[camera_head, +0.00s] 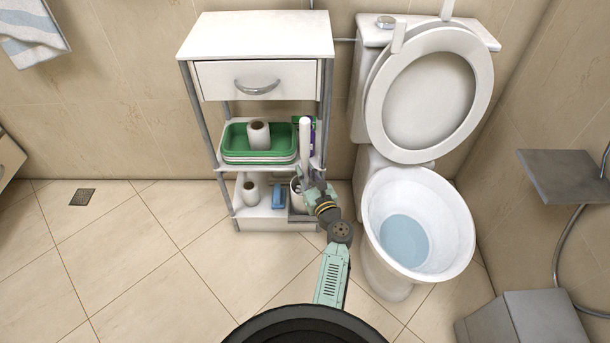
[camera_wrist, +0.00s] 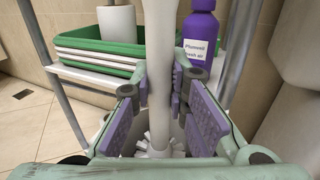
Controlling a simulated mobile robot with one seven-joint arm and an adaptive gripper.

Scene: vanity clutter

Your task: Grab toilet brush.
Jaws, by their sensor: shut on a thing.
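The toilet brush (camera_head: 304,142) has a white upright handle and stands at the right side of the shelf unit, beside the toilet. In the wrist view its handle (camera_wrist: 160,60) rises between my purple-padded fingers, with white bristles low down behind them. Its white holder (camera_head: 297,200) stands on the bottom shelf, and the bristles appear to be in or just above it. My gripper (camera_wrist: 160,90) is shut on the handle. In the head view the fingers (camera_head: 310,180) are small and partly hidden by my wrist.
The white shelf unit (camera_head: 258,40) holds green and white trays (camera_head: 235,145), a paper roll (camera_head: 258,134) and a purple bottle (camera_wrist: 200,35) close behind my fingers. The bottom shelf has another roll (camera_head: 250,192) and a blue item (camera_head: 278,196). The open toilet (camera_head: 440,215) stands close right. Floor left is clear.

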